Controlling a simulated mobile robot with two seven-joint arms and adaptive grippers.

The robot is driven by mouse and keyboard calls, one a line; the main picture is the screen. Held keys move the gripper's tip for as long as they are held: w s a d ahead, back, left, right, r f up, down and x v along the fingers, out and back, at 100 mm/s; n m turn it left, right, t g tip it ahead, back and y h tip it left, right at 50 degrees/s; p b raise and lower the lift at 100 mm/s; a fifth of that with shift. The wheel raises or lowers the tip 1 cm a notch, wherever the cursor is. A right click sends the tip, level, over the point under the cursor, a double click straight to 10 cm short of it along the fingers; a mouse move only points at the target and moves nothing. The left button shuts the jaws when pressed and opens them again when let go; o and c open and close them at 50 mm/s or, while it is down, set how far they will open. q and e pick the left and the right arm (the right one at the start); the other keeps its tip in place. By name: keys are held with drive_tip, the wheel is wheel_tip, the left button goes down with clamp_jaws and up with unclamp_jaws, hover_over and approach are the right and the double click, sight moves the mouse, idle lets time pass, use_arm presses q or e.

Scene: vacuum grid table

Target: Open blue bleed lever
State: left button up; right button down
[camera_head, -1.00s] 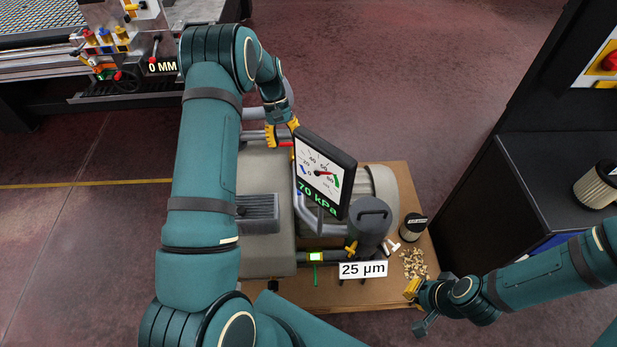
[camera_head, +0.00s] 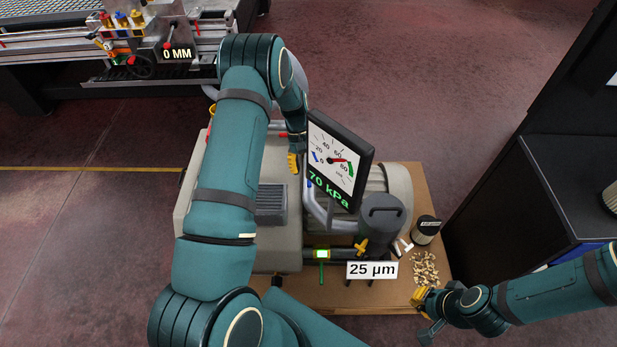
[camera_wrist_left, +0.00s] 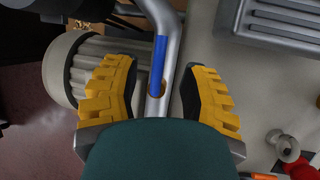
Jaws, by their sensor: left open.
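The blue bleed lever (camera_wrist_left: 159,62) lies along a grey pipe (camera_wrist_left: 164,25) in the left wrist view. My left gripper (camera_wrist_left: 160,72) is open, with one yellow finger on each side of the lever and pipe. Gaps show on both sides, so neither finger visibly touches the lever. In the head view, my left gripper (camera_head: 293,163) is beside the gauge, partly hidden by my left arm. A small bit of blue on the pipe shows below it. My right gripper (camera_head: 422,300) is low at the right, by the board's front edge; its opening is unclear.
The gauge panel (camera_head: 336,160) reads 70 kPa and stands close right of my left gripper. A dark filter canister (camera_head: 380,222), a 25 µm sign (camera_head: 372,270) and wood chips (camera_head: 425,268) are on the brown board (camera_head: 330,295). A black cabinet (camera_head: 530,190) stands right.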

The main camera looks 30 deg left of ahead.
use_arm(q)
drive_tip(key=shift+x, duration=1.65)
clamp_jaws()
